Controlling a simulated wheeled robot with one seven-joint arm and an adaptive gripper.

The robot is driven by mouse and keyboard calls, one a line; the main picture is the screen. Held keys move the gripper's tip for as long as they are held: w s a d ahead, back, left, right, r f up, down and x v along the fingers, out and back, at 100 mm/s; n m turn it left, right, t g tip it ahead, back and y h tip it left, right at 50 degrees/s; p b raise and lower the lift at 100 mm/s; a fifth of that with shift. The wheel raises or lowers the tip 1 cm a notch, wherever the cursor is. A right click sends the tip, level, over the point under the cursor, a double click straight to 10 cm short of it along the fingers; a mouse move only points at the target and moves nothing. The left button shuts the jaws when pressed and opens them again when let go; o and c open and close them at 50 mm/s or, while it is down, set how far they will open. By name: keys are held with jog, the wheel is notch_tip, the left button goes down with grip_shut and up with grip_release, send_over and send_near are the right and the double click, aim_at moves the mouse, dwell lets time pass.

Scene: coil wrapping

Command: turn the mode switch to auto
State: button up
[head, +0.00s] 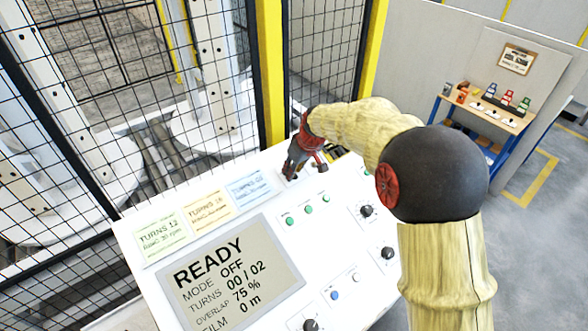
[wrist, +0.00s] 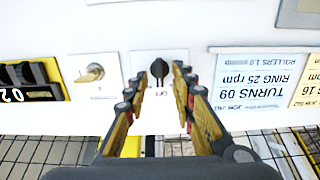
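The mode switch (wrist: 159,68) is a black rotary knob on a white plate in the wrist view, with lettering below it that seems to read OFF upside down. My gripper (wrist: 160,84) is open, with one fingertip on each side of the knob in the picture; I cannot tell whether either touches it. In the head view my gripper (head: 297,163) is at the panel's upper edge and hides the switch. The panel display (head: 228,275) reads READY, MODE OFF, TURNS 00 / 02.
A key switch (wrist: 90,73) and a thumbwheel counter (wrist: 27,82) sit left of the knob in the wrist view. A blue card (wrist: 258,80) lies to the right. More knobs (head: 366,210) and green buttons (head: 308,209) are on the panel. A mesh fence (head: 100,90) stands behind.

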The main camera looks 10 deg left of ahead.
jog(key=shift+c, duration=1.3)
jog(key=c, duration=0.4)
